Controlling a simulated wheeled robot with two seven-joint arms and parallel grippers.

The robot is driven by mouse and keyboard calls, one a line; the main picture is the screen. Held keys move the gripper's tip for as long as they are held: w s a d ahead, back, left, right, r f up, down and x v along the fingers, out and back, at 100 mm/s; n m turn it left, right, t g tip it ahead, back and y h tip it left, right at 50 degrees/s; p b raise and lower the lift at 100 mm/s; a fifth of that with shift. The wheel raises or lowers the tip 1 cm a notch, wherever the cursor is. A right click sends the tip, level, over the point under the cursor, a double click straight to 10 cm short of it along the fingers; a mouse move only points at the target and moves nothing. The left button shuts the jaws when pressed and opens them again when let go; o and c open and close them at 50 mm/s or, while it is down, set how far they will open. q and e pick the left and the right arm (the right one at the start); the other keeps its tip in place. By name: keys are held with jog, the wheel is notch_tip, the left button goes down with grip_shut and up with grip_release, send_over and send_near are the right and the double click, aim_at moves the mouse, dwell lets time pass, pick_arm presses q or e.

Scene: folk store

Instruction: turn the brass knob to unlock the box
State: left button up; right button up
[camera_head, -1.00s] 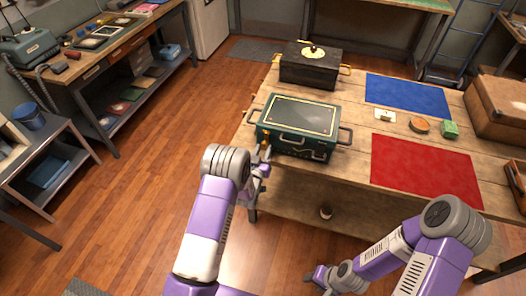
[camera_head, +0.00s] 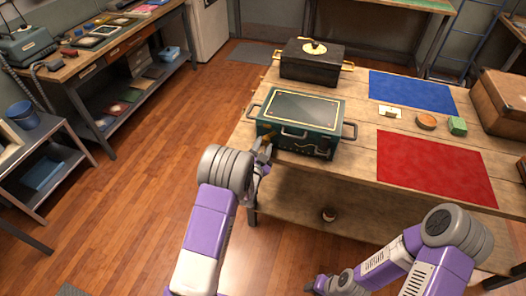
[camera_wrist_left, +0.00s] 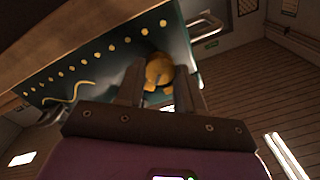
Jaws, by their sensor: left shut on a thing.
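The box is a dark green case (camera_head: 300,112) with yellow trim and metal handles, near the left end of the wooden table. Its front shows in the left wrist view (camera_wrist_left: 103,65) with a row of yellow studs. The brass knob (camera_wrist_left: 158,69) sits on that front, between the fingers of my left gripper (camera_wrist_left: 160,85), which is shut on it. In the head view my left gripper (camera_head: 266,148) is at the left of the box front, and the knob is mostly hidden. My right gripper (camera_head: 318,284) is low in front of the table, its jaws unclear.
A black box (camera_head: 312,64) with a gold-handled lid stands behind the green one.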

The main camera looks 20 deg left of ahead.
pick_arm(q)
jog(key=m+b, duration=0.2)
jog(key=m, duration=0.2)
jog(key=shift+f+m+b, duration=0.1)
jog(key=shift+m+b, duration=0.3)
jog(key=m+b, duration=0.2)
jog(key=m, duration=0.2)
jog(key=shift+m, duration=0.4)
jog(key=o, duration=1)
jog(key=shift+o, duration=0.2)
jog(key=shift+s, duration=0.1)
jog(key=s+p, duration=0.1)
jog(key=s, duration=0.6)
jog(key=shift+s+a, duration=0.15)
